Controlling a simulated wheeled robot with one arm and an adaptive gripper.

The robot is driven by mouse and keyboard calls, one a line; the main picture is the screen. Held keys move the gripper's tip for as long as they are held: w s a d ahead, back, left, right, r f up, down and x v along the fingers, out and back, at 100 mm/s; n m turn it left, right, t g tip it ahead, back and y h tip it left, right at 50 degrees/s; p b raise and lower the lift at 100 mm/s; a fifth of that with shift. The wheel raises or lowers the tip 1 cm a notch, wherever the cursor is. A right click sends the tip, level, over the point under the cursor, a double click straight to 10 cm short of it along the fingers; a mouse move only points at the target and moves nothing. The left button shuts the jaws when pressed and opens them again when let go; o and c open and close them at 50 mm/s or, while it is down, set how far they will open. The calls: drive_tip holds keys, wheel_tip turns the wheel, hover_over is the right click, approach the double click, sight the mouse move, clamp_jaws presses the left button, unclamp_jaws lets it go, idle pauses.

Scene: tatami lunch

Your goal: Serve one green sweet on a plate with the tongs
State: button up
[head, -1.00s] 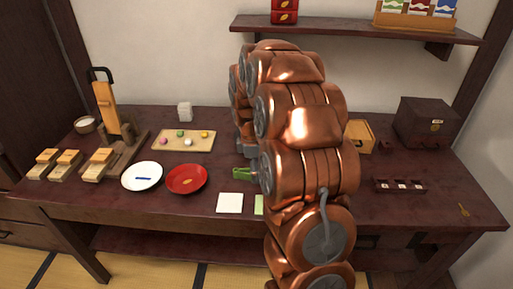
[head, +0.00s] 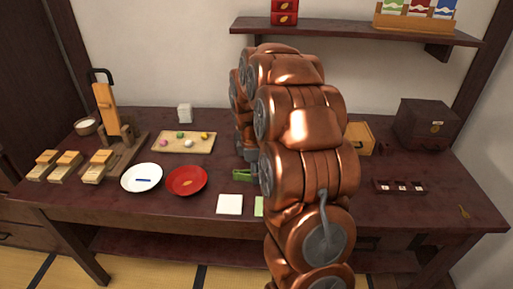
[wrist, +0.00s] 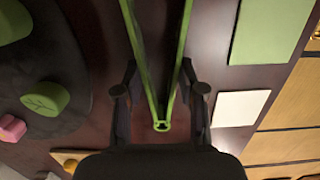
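Green tongs (wrist: 142,60) lie in a narrow V between the two fingers of my gripper (wrist: 160,92) in the wrist view. The fingers stand apart, with a gap to the tongs on each side. In the head view the tongs (head: 243,175) show beside my arm, which hides most of my gripper. A green sweet (head: 180,135) sits on a light wooden board (head: 163,147) with pink, white and yellow sweets. A white plate (head: 142,171) and a red plate (head: 187,188) stand at the front left. The wrist view shows a green piece (wrist: 45,97) and a pink piece (wrist: 12,128) by a dark round surface.
A white square (head: 229,204) and a green square (head: 259,206) lie near the front edge. Wooden boxes (head: 97,165) and a wooden stand (head: 108,110) are at the left. A dark chest (head: 427,122) stands at the right. My arm hides the table's middle.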

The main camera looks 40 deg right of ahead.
drive_tip(key=shift+r, duration=0.1)
wheel_tip(320, 180, up, 12)
drive_tip(key=p, duration=0.4)
drive_tip(key=shift+p, duration=0.35)
drive_tip(key=w+a+r+m, duration=0.1)
drive_tip(key=w+a+m, duration=0.2)
drive_tip(key=a, duration=0.4)
drive_tip(key=w+a+r+m, duration=0.1)
drive_tip(key=w+a+m, duration=0.2)
drive_tip(key=a, duration=0.5)
drive_tip(key=w+a+m+y, duration=0.1)
drive_tip(key=w+a+m, duration=0.2)
drive_tip(key=a, duration=0.4)
drive_tip(key=shift+w+a+r+m, duration=0.15)
drive_tip(key=shift+w+r+m, duration=0.25)
drive_tip(key=shift+w, duration=0.4)
